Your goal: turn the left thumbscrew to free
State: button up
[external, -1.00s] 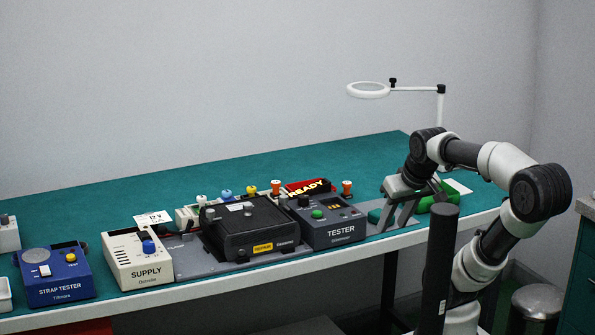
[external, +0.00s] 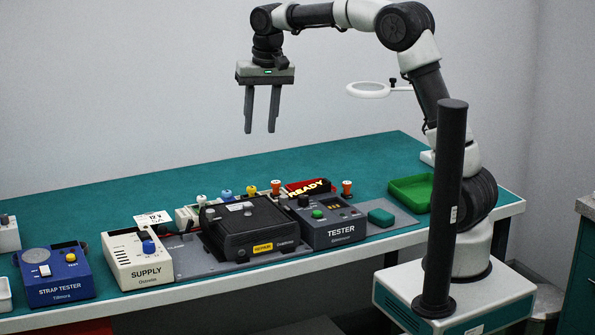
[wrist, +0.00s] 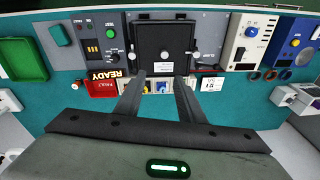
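The black boxed unit (external: 252,225) sits on a grey plate between the supply and the tester. A small light knob (external: 210,213) at its left end looks like the left thumbscrew. In the wrist view, which is turned around, a small bright piece (wrist: 197,53) beside the unit's right edge may be the same screw. Its turned position is too small to read. My gripper (external: 260,131) hangs high above the back of the unit, fingers pointing down, apart and empty. In the wrist view the gripper (wrist: 160,79) shows a clear gap between its fingers.
The white supply (external: 140,260) stands left of the unit and the grey tester (external: 330,232) right. A black lever (external: 188,227) rises near the unit's left side. A green tray (external: 410,193) lies right; the back bench is clear.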

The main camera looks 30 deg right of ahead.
jog(key=g+p, duration=0.1)
jog(key=p, duration=0.4)
send_over(210, 210)
notch_tip(210, 210, down, 3)
jog(key=shift+m+h, duration=0.3)
jog(key=shift+m, duration=0.1)
notch_tip(210, 210, down, 17)
jog(key=shift+s+f+p, duration=0.1)
jog(key=shift+p, duration=0.4)
jog(key=shift+c, duration=0.4)
grip_shut()
